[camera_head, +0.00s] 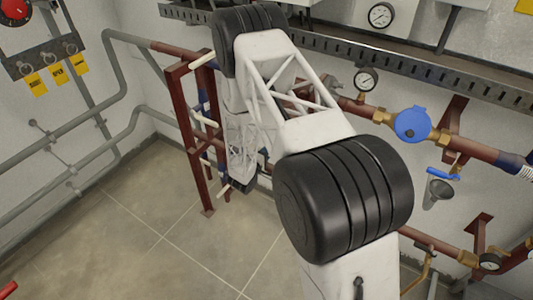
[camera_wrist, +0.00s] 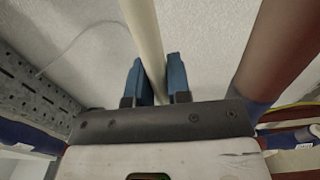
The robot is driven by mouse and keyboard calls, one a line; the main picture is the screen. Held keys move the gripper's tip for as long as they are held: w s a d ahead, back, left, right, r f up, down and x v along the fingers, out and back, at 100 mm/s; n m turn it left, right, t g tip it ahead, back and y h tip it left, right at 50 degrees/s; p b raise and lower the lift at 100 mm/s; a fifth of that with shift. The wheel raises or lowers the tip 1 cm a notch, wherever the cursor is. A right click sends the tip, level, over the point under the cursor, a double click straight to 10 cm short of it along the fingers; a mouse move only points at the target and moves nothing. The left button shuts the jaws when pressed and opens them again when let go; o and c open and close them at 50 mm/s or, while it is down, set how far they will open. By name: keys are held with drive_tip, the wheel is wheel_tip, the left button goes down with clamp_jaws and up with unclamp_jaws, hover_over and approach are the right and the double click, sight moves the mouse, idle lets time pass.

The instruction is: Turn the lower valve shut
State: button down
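My gripper shows in the wrist view (camera_wrist: 156,75) as two blue fingers standing apart. A long cream bar, possibly a valve lever, runs between them from the top of the picture. The fingers sit close to both sides of the bar, but I cannot tell whether they press on it. In the head view my white and black arm hides the gripper. Cream levers stick out left from the dark red frame: an upper one (camera_head: 202,61), a middle one (camera_head: 205,119) and a lower one (camera_head: 224,189). I cannot tell which of them is between my fingers.
Grey pipes (camera_head: 75,130) run along the left wall. A blue round meter (camera_head: 412,123), gauges (camera_head: 366,80) and a blue-handled valve (camera_head: 443,174) are at right.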

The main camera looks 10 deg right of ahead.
drive_tip(key=shift+s+a, duration=0.15)
idle(0.3)
drive_tip(key=a+m+g+h, duration=0.1)
drive_tip(key=a+m+g, duration=1.4)
drive_tip(key=g, duration=0.8)
drive_tip(key=shift+s+a+m+g, duration=0.3)
drive_tip(key=shift+s+m+g, duration=0.1)
drive_tip(key=shift+m, duration=0.4)
drive_tip(key=c, duration=1.1)
unclamp_jaws()
drive_tip(key=shift+o, duration=0.2)
drive_tip(key=shift+w+r, duration=0.1)
drive_tip(key=shift+r, duration=0.05)
